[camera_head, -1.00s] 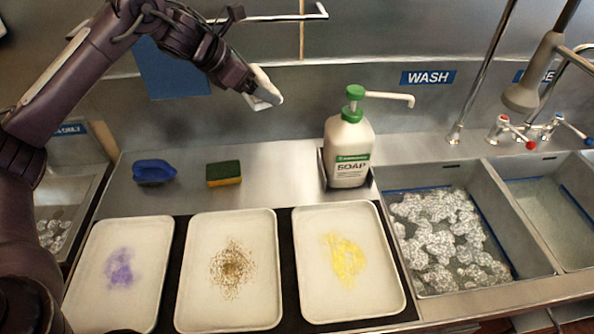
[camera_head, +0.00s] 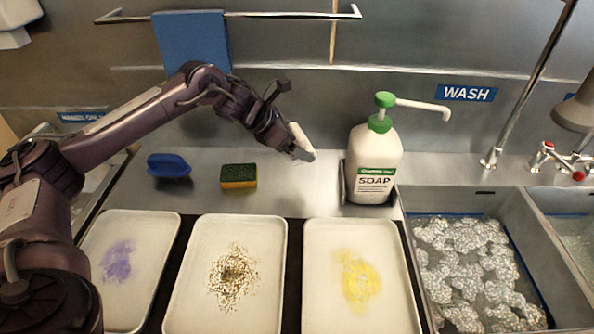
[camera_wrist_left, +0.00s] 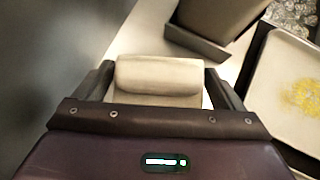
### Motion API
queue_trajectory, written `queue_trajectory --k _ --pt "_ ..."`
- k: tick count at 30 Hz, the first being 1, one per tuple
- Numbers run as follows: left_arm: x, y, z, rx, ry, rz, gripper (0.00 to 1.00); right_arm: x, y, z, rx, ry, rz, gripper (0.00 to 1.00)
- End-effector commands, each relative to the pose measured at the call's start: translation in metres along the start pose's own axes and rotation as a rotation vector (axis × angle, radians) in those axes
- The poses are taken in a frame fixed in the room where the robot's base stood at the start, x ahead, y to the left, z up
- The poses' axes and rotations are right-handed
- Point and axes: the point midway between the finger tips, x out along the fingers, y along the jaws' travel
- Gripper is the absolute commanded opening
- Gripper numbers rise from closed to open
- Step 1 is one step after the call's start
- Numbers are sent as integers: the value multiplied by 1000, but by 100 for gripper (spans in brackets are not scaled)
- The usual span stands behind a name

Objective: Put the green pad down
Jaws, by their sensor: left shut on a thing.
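My left gripper (camera_head: 290,148) is shut on a cream-white block with a rounded, roll-like top (camera_head: 299,136). In the left wrist view the white block (camera_wrist_left: 158,76) sits between the two fingers. I see no green on it, and its underside is hidden. It is near the steel counter, left of the soap bottle; I cannot tell whether it touches. The only green pad-like thing in sight is a green and yellow sponge (camera_head: 238,176), lying on the counter left of the gripper and apart from it. My right gripper is not in view.
A blue-handled tool (camera_head: 169,165) lies left of the sponge. The soap bottle (camera_head: 373,165) stands right of the gripper. In front are trays with purple (camera_head: 97,312), brown (camera_head: 185,315) and yellow (camera_head: 318,315) stains. A sudsy sink (camera_head: 540,240) is at right. Counter between sponge and bottle is clear.

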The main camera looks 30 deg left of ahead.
Motion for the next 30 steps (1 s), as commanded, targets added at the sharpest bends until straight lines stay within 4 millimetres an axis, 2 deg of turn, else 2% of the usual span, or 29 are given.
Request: queue_trajectory --k 2,6,11,18,22,30 --pt "14 -2 -16 -3 5 -2 54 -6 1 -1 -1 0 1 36" --pt "34 -4 -34 -2 2 -1 54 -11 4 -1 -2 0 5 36" --pt "44 -4 -43 0 -1 0 54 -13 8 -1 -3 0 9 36" --pt "68 -7 -66 -2 1 -2 54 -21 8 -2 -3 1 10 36" --pt "74 -7 -73 0 -1 0 54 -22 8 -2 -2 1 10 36" --pt "76 -7 -74 1 -2 0 54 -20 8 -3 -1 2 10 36"
